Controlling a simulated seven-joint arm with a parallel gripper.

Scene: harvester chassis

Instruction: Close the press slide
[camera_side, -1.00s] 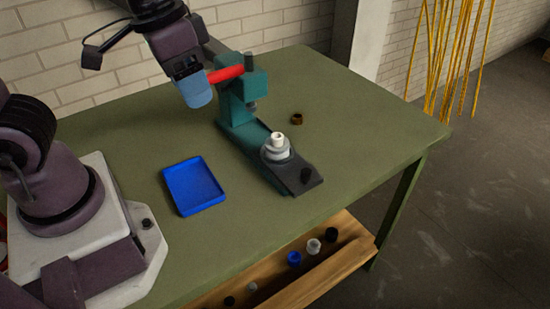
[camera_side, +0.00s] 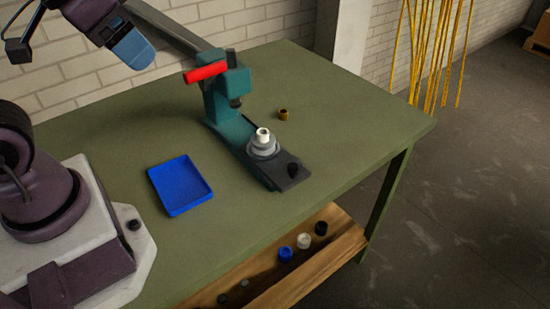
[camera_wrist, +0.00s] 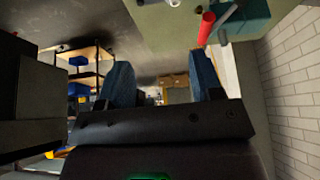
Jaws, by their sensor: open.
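The teal press (camera_side: 216,104) stands on the green table, with a red handle (camera_side: 206,72) sticking out to the left of its head. Its dark slide (camera_side: 274,182) extends toward the table's front right, out from under the head.
A blue tray (camera_side: 180,186) lies on the table left of the slide. A small brown ring (camera_side: 283,114) lies right of the press. A wooden shelf (camera_side: 320,262) below the table holds several small parts. The table's right side is mostly clear.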

